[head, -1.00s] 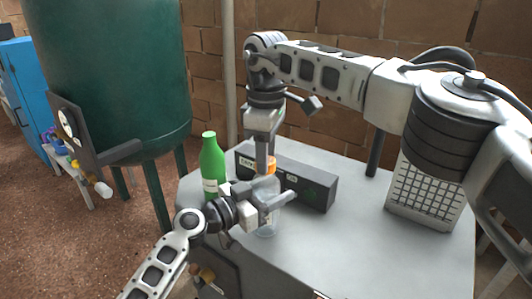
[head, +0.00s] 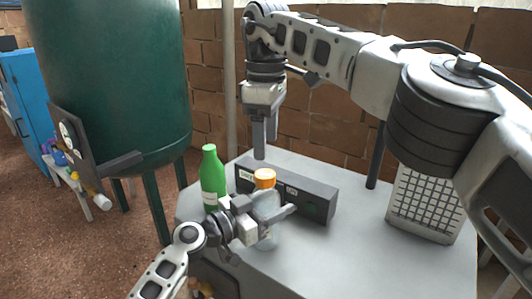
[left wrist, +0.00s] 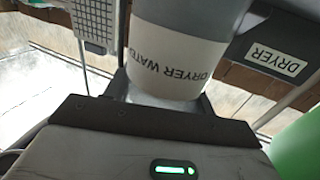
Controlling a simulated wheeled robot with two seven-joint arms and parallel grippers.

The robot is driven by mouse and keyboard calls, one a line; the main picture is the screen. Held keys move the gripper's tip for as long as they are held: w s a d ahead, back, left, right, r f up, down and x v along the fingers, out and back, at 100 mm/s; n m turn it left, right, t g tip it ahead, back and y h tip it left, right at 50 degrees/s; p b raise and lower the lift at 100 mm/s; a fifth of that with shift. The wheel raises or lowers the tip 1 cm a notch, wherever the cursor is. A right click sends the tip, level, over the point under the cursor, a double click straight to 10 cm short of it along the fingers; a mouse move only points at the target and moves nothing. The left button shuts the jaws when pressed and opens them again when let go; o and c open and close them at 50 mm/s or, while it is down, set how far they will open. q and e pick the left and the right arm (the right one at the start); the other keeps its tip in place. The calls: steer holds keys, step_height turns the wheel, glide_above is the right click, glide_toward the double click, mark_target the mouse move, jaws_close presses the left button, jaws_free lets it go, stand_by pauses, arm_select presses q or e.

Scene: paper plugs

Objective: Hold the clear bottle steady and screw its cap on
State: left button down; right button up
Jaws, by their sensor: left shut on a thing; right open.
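The clear bottle (head: 270,238) stands on the grey table, partly hidden by my left gripper (head: 272,212). That gripper is shut around the bottle's body from the left. The orange cap (head: 265,177) sits on the bottle's top; I cannot tell how tightly it is seated. My right gripper (head: 264,148) points down just above the cap, open and apart from it. In the left wrist view the bottle (left wrist: 175,62) fills the upper middle, its white label reading "DRYER WATER", between the fingers; its cap is out of that view.
A dark box (head: 318,200) with a label stands right behind the bottle. A green bottle (head: 212,178) stands to the left. A white gridded unit (head: 425,203) is at the right of the table (head: 370,250). The front right of the tabletop is clear.

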steer(key=shift+r, duration=0.4)
arm_select(q)
steer(key=shift+c, duration=2.2)
jaws_free()
arm_select(e)
steer(key=shift+f+b, duration=0.85)
steer(key=shift+f, duration=0.05)
arm_select(q)
steer(key=v, duration=1.6)
